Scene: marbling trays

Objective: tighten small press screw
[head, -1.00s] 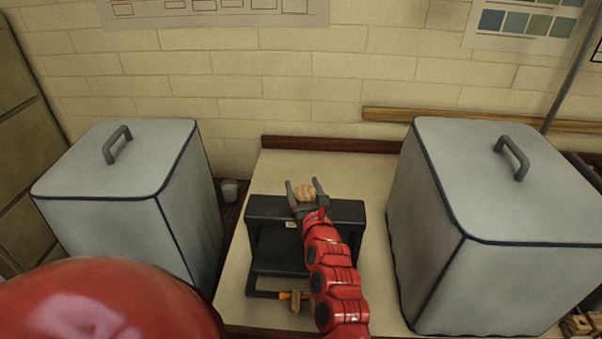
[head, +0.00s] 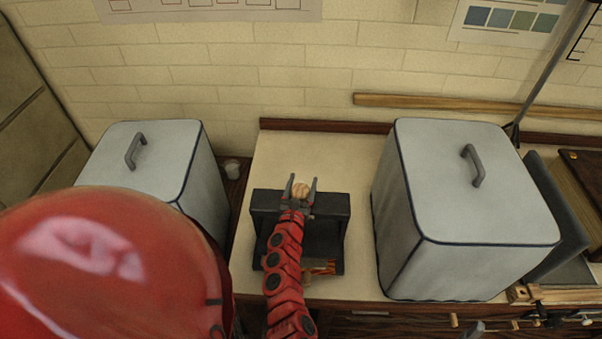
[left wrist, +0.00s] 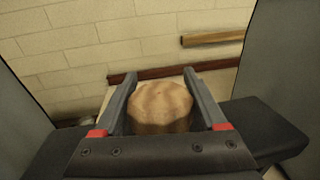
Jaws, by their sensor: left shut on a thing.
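The small press (head: 335,204) is a black frame on the cream worktop, between two grey covered boxes. Its screw has a round wooden knob (head: 301,188) on top, at the middle of the crossbar. My left gripper (head: 302,182) is shut on this knob, one finger on each side. In the left wrist view the ribbed, pale wooden knob (left wrist: 160,106) fills the space between the two grey fingers (left wrist: 162,98). The screw's shaft under the knob is hidden by my gripper and arm. My right gripper is not in view.
Grey boxes with top handles stand left (head: 150,150) and right (head: 460,185) of the press. An orange-and-tan object (head: 320,268) lies at the press's front, partly behind my arm. The worktop (head: 295,150) behind the press is clear.

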